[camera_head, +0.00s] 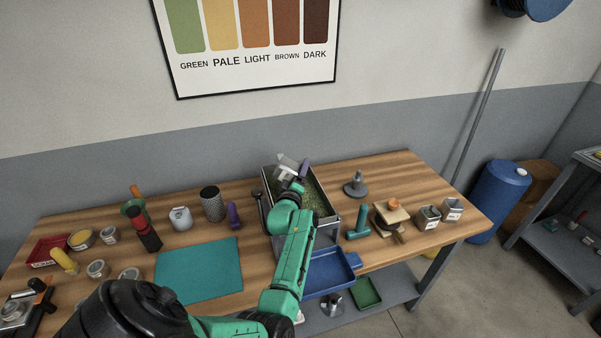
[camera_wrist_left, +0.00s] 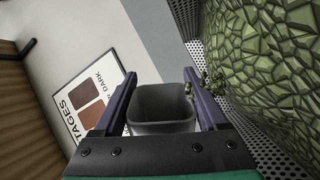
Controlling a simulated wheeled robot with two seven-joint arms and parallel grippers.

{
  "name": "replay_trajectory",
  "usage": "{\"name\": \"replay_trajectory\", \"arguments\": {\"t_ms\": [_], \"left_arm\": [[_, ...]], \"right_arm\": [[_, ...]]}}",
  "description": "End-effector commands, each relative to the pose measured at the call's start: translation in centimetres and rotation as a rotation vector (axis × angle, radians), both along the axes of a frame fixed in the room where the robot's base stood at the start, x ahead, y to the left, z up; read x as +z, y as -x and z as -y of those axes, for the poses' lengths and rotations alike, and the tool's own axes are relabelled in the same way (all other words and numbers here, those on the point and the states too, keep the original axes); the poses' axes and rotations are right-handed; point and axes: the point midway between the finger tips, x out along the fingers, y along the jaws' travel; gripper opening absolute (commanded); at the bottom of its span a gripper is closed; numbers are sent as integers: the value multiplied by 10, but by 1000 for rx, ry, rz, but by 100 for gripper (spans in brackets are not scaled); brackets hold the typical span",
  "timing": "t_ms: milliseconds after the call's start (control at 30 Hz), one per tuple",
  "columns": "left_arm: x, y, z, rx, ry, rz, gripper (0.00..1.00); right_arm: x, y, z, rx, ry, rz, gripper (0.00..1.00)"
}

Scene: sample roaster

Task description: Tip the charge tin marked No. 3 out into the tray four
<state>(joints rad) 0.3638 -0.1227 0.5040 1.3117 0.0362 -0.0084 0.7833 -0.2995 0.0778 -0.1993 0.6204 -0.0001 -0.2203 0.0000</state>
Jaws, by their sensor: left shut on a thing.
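The grey charge tin (camera_head: 286,161) is held in my left gripper (camera_head: 294,171) over the metal tray (camera_head: 333,217) at the back middle of the bench. In the left wrist view the purple fingers of my left gripper (camera_wrist_left: 162,95) are shut on the tin (camera_wrist_left: 160,125), one on each side. The tin looks tilted, and its open mouth and dark inside show. No number is readable on it. Green beans (camera_wrist_left: 275,70) lie in the perforated tray (camera_wrist_left: 250,125), and a few small bits show by the tin's rim. My right gripper is not in view.
A blue tray (camera_head: 330,272) sits at the bench's front edge. A teal mat (camera_head: 198,270) lies left of my arm. Two small tins (camera_head: 428,217) stand at the right.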

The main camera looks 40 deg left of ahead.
Motion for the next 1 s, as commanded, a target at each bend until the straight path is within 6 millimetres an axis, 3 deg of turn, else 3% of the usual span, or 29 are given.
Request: {"name": "replay_trajectory", "arguments": {"t_ms": [333, 633, 1000], "left_arm": [[3, 0, 0, 0, -1, 1, 8], [32, 0, 0, 0, 0, 2, 8], [30, 1, -2, -2, -1, 1, 8]], "right_arm": [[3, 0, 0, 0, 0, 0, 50], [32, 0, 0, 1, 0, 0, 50], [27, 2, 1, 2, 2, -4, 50]]}}
